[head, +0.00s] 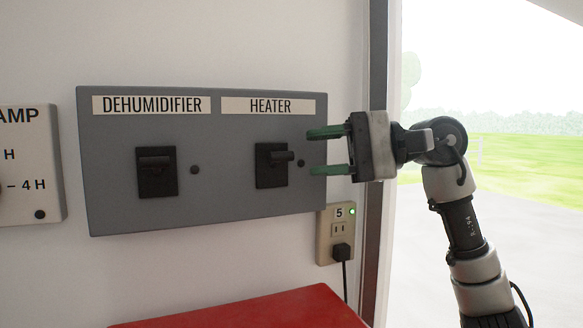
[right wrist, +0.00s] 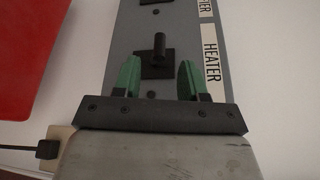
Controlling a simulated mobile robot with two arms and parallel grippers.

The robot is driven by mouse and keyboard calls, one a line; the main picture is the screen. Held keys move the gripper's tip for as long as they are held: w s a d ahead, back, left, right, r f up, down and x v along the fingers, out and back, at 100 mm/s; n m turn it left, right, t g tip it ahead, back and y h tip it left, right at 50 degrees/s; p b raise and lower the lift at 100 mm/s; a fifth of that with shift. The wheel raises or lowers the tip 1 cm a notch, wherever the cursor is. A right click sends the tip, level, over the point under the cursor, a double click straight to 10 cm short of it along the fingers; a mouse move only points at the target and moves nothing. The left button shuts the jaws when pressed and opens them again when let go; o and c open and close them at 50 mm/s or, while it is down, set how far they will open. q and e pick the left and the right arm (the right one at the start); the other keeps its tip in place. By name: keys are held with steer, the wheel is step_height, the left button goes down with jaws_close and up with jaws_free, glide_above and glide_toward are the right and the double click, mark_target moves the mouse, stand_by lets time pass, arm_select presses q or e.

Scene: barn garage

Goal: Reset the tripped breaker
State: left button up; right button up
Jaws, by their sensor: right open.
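A grey breaker panel (head: 225,125) is on the white wall, with labels DEHUMIDIFIER and HEATER. The dehumidifier breaker (head: 156,178) and the heater breaker (head: 268,175) are black switches, each with a small dark round spot to its right. The heater lever (head: 284,156) sticks out from its plate; it also shows in the right wrist view (right wrist: 159,45). My right gripper (head: 320,151) is open and empty at the panel's right edge, its green fingers pointing left toward the heater lever, apart from it. In the right wrist view the lever lies beyond and between the fingertips. My left gripper is not in view.
An outlet marked 5 (head: 337,227) with a lit green light and a black plug (head: 341,252) is below the panel's right end. A red surface (head: 250,311) is below. A dial plate (head: 33,160) is at the left. A door opening is at the right.

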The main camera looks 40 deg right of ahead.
steer(key=b+v, duration=0.1)
steer(key=v, duration=0.4)
stand_by(0.6)
